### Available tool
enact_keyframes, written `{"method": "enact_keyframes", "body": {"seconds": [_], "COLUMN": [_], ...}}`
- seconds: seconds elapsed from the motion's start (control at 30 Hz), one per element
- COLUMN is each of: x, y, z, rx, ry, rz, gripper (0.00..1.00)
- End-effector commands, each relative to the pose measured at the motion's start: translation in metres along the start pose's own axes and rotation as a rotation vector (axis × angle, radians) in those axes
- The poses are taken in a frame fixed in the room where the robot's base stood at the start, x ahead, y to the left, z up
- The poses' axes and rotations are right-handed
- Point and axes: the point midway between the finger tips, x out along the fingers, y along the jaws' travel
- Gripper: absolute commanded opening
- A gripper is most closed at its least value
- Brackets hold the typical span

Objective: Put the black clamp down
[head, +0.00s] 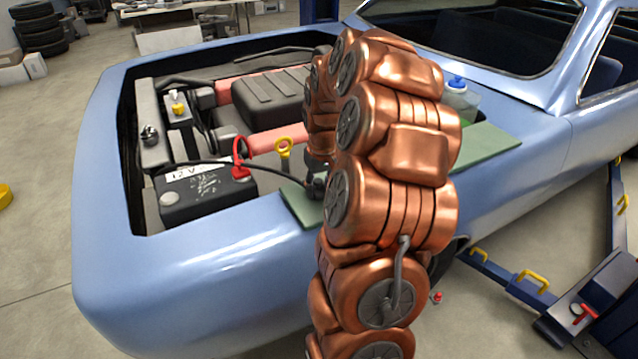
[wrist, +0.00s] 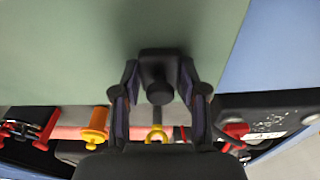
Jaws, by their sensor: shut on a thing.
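The black clamp (wrist: 158,66) is between the two fingers of my gripper (wrist: 160,88) in the wrist view, with the fingers shut on its sides. Behind it in that view is a flat green board (wrist: 60,45); I cannot tell whether the clamp touches it. In the head view the green board (head: 492,150) lies across the car's fender and engine bay, partly hidden by my copper arm. Dark parts of my gripper and the clamp (head: 316,188) show just left of my arm, low over the board's left end.
A black battery (head: 207,200) sits in the engine bay with a red clamp (head: 241,168) at its right end. A black cable runs over it towards my gripper. A bottle with a blue cap (head: 457,85) is behind my arm.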

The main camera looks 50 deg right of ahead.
Motion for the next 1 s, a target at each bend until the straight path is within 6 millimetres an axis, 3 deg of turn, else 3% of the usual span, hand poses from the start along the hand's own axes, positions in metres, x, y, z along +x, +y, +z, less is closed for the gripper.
{"method": "enact_keyframes", "body": {"seconds": [0.37,0.4,0.6,1.0], "x": [0.0053,0.0047,0.0041,0.0004], "y": [-0.0001,-0.0001,-0.0001,-0.0001], "z": [0.0005,0.0004,0.0003,-0.0002], "rx": [0.001,0.001,0.001,0.001], "ry": [0.000,0.000,0.001,0.001], "rz": [0.000,0.000,0.000,0.000], "gripper": [0.08,0.45,0.66,0.68]}}
